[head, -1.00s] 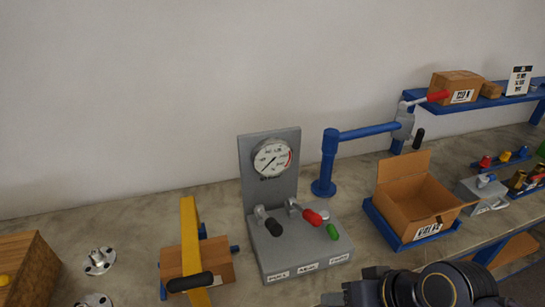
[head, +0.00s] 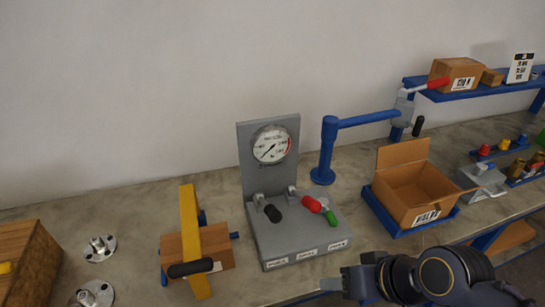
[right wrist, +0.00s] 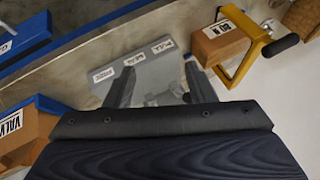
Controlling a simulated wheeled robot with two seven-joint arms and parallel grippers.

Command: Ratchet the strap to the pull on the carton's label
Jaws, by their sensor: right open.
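A brown carton (head: 220,250) stands in a blue fixture on the bench, left of centre. A yellow strap (head: 190,225) runs over it, and a black ratchet handle (head: 190,269) lies across its front. The carton's label (head: 216,266) is partly hidden in the head view. In the right wrist view the carton (right wrist: 204,48) shows its label (right wrist: 218,29), too small to read surely, beside the yellow strap (right wrist: 246,62) and black handle (right wrist: 281,45). My right gripper (head: 345,281) is open and empty, low at the bench's front edge, right of the carton. Its fingers (right wrist: 158,70) point toward the gauge stand.
A grey gauge stand (head: 295,245) with black, red and green handles stands right of the carton. Beyond are a blue post (head: 328,150), an open box (head: 425,195) in a blue tray, and a raised blue shelf (head: 490,88). Metal flanges (head: 100,248) and a wooden box (head: 35,260) sit left.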

